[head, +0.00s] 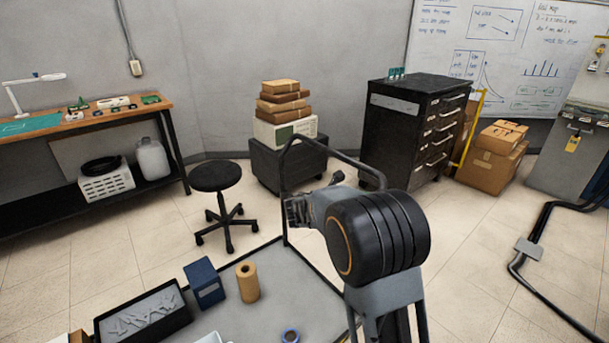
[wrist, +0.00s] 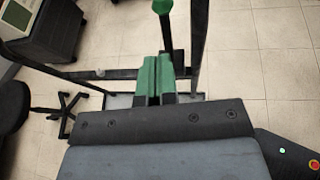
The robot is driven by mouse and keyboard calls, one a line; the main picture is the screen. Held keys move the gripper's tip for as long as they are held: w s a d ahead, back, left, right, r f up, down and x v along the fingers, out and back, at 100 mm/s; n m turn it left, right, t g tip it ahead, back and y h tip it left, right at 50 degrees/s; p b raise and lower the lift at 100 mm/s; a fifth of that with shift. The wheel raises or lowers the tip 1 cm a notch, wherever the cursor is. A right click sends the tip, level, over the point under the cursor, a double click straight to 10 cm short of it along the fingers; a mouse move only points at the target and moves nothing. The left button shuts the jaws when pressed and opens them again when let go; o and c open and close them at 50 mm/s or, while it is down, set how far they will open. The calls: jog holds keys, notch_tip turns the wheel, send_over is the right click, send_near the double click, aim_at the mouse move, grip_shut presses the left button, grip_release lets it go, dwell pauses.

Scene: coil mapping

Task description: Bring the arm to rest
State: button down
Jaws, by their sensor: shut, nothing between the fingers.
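My arm (head: 380,240) is folded in the lower middle of the head view, above the right part of a grey cart deck with a black rim. I cannot make out its fingertips there. In the wrist view my gripper (wrist: 158,78) shows as two green fingers side by side, shut with nothing between them. The fingers point away from the camera over the cart's dark edge and the tiled floor.
The cart deck (head: 218,318) bears a blue box (head: 204,283), a tan roll (head: 247,282) and a black tray (head: 101,330) of metal parts. A black handle (head: 345,155) rises behind my arm.

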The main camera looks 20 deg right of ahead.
jog(key=s+a+f+m+g+y+p, duration=0.1)
jog(key=s+a+m+g+y+p, duration=0.15)
jog(key=s+m, duration=0.45)
jog(key=s+a+f+m+g+y+p, duration=0.1)
jog(key=s+m+g+y, duration=0.15)
jog(key=s+m, duration=0.45)
jog(key=s+a+r+m+y+p, duration=0.3)
jog(key=s+a+r+m+p, duration=0.1)
jog(key=s+r+m, duration=0.1)
jog(key=s+a+r+m+t+y+p, duration=0.1)
jog(key=s+a+r+m+y+p, duration=0.2)
jog(key=s+r, duration=0.5)
jog(key=shift+s+a+r+m+y+p, duration=0.3)
jog(key=shift+a+r+m+p, duration=0.65)
jog(key=shift+p, duration=0.1)
jog(key=shift+d, duration=0.15)
